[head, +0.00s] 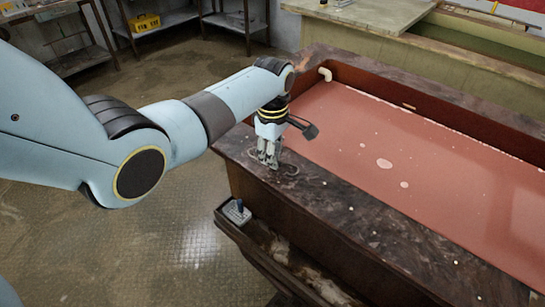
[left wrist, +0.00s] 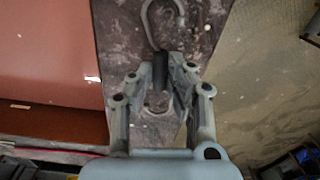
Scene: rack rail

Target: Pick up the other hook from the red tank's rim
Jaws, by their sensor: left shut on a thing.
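The red tank is a long trough of red liquid with a wide, dark, stained rim (head: 345,205); the rim also shows in the left wrist view (left wrist: 112,35). My left gripper (head: 268,163) points down at the rim near the tank's left end. In the left wrist view my left gripper (left wrist: 160,72) is shut on the dark shank of a grey hook. The curved end of this hook (left wrist: 181,22) reaches out beyond the fingertips over the rim. I cannot tell whether the hook still touches the rim. My right gripper is not in view.
A pale bent pipe (head: 325,73) stands at the tank's far left corner. A ledge with a small grey box (head: 237,212) runs along the tank's near side. A greenish tank (head: 400,40) stands behind. Shelves with a yellow toolbox (head: 145,22) are at the back left.

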